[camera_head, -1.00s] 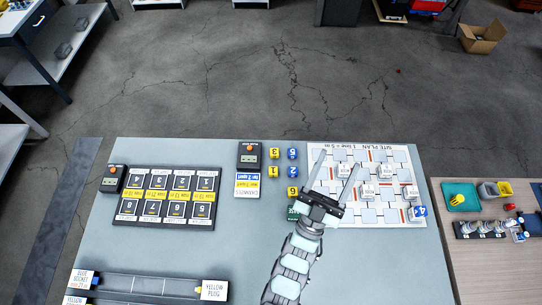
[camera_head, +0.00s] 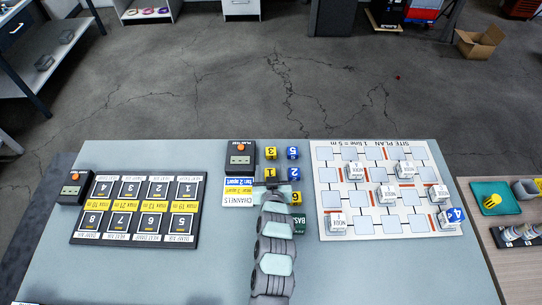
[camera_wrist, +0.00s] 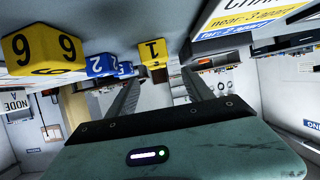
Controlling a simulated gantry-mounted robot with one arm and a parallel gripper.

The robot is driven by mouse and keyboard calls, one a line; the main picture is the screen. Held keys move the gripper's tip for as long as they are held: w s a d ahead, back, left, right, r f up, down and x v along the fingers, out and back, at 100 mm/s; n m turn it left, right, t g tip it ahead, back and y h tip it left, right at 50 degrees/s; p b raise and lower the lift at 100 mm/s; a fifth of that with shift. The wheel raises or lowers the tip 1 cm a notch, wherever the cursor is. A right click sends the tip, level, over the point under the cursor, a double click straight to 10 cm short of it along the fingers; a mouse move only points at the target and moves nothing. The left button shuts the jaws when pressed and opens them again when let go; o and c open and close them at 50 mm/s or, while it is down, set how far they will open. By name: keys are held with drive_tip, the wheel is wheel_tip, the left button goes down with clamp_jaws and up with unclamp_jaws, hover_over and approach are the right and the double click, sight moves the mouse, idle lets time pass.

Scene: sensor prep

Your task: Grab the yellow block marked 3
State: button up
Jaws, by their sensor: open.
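The yellow block marked 3 (camera_head: 270,153) sits on the grey table at the back of the left column of blocks. The yellow block marked 1 (camera_head: 270,173) stands just in front of it. My gripper (camera_head: 271,183) is open and empty, on the near side of block 1, with its fingers mostly foreshortened in the head view. In the wrist view, block 1 (camera_wrist: 153,53) appears ahead, between the two spread fingers (camera_wrist: 161,73).
Blue blocks 5 (camera_head: 293,153) and 2 (camera_head: 293,174), yellow block 6 (camera_head: 296,198) and a green BASE block (camera_head: 298,223) stand close on the right. The site plan board (camera_head: 387,222) holds several white node blocks.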

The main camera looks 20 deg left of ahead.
sight(271, 155)
drive_tip(key=x, duration=0.4)
drive_tip(key=shift+w+r, duration=0.2)
drive_tip(key=shift+d+b+x, duration=0.1)
drive_tip(key=shift+b+x, duration=0.2)
drive_tip(key=shift+x, duration=0.95)
drive_tip(key=shift+d+b+x, duration=0.15)
drive_tip(key=shift+b+x, duration=0.15)
drive_tip(key=shift+x, duration=0.95)
drive_tip(key=shift+f, duration=0.1)
drive_tip(key=shift+c, duration=0.2)
clamp_jaws()
